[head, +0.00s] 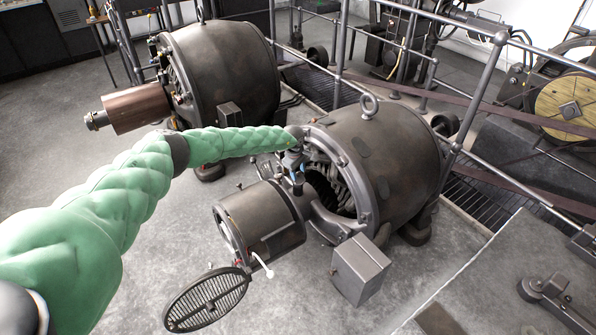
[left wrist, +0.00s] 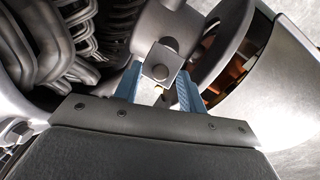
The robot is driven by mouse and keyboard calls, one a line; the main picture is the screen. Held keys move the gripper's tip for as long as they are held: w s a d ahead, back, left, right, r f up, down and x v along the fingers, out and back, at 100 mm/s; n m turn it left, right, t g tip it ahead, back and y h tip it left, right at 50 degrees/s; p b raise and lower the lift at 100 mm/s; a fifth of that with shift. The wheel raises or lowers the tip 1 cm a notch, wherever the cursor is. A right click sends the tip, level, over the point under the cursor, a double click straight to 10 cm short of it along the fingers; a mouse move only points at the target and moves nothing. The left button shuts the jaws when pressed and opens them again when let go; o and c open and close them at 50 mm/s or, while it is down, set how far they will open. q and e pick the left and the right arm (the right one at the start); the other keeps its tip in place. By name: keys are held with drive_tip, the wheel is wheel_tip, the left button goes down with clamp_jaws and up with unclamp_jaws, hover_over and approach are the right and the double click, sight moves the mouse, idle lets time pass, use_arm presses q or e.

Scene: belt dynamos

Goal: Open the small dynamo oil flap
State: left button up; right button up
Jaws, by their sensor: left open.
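The nearer dynamo (head: 385,155) has a dark rounded body with a lifting eye on top and an open end facing left. My left gripper (head: 298,176) reaches down to the bearing arm between this open end and the commutator drum. In the left wrist view its two blue fingers (left wrist: 160,92) stand apart, on either side of a grey metal block (left wrist: 162,62) with bolt heads. I cannot tell whether they touch it. No separate oil flap can be made out clearly; it may be part of this block. My right gripper is not in view.
A second dynamo (head: 225,75) with a copper-brown drum (head: 137,108) stands behind left. Close to my left gripper are the coils (left wrist: 70,40) and the commutator drum (head: 262,218). A round grille (head: 207,300) and a grey box (head: 360,268) stand in front. Railings (head: 480,85) run behind right.

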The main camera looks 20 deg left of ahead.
use_arm(q)
clamp_jaws()
